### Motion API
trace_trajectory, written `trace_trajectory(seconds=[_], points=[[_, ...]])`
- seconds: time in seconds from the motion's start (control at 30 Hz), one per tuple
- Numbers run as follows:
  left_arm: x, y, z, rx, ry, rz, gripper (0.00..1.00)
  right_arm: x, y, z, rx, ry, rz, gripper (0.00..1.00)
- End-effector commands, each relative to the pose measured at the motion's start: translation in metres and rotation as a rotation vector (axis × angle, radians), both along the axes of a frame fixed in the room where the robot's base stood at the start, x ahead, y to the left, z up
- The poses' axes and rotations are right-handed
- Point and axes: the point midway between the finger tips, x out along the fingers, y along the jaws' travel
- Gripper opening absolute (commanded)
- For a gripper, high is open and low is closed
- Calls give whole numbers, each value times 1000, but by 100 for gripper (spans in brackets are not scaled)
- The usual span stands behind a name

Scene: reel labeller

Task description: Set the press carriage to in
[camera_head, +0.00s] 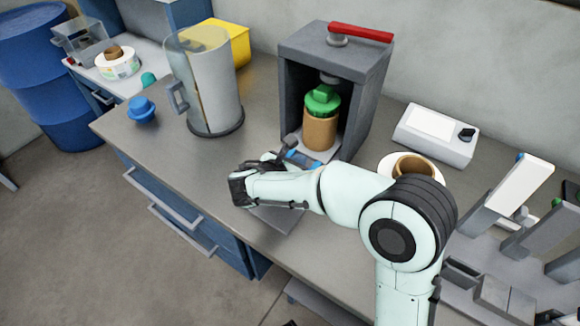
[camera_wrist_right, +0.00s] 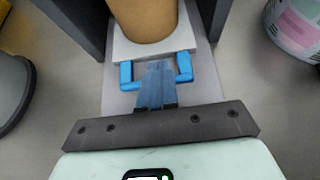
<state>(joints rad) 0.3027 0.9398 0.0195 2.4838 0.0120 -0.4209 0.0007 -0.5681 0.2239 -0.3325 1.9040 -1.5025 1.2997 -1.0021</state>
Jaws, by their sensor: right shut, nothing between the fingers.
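The press (camera_head: 292,95) is a dark grey open-front housing with a red lever (camera_head: 360,33) on top. Inside stands a brown jar (camera_head: 320,132) with a green lid (camera_head: 322,101). In the right wrist view the jar (camera_wrist_right: 143,18) rests on the pale carriage plate (camera_wrist_right: 125,50), which has a blue U-shaped handle (camera_wrist_right: 126,75) at its front. My right gripper (camera_wrist_right: 157,68) is shut and empty; its fingers lie across the middle of the handle. Whether they touch it, I cannot tell. In the head view my arm partly hides the handle (camera_head: 300,158). My left gripper is not in view.
A clear-and-grey jug (camera_head: 212,95) stands left of the press, with a blue knobbed object (camera_head: 142,109) beside it. A white control box (camera_head: 436,134) and a tape reel (camera_head: 405,165) are on the right. The bench's front left is clear.

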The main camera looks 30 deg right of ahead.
Motion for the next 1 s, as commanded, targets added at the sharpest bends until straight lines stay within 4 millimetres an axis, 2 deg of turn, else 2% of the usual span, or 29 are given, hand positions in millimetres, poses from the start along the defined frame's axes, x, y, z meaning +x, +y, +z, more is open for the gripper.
trace_trajectory(seconds=[0.1, 0.23, 0.67, 0.9, 1.0], points=[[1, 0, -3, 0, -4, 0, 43, 5, -14, -9, 0, 1, -3, 0], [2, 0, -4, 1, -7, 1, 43, 9, -23, -14, 0, 1, -3, 0], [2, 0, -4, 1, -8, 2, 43, 11, -27, -15, 1, 0, -3, 0], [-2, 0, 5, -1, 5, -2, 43, 25, -63, -13, 0, -2, -7, 0], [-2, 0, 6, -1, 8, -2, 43, 28, -69, -14, -1, -1, -3, 0]])
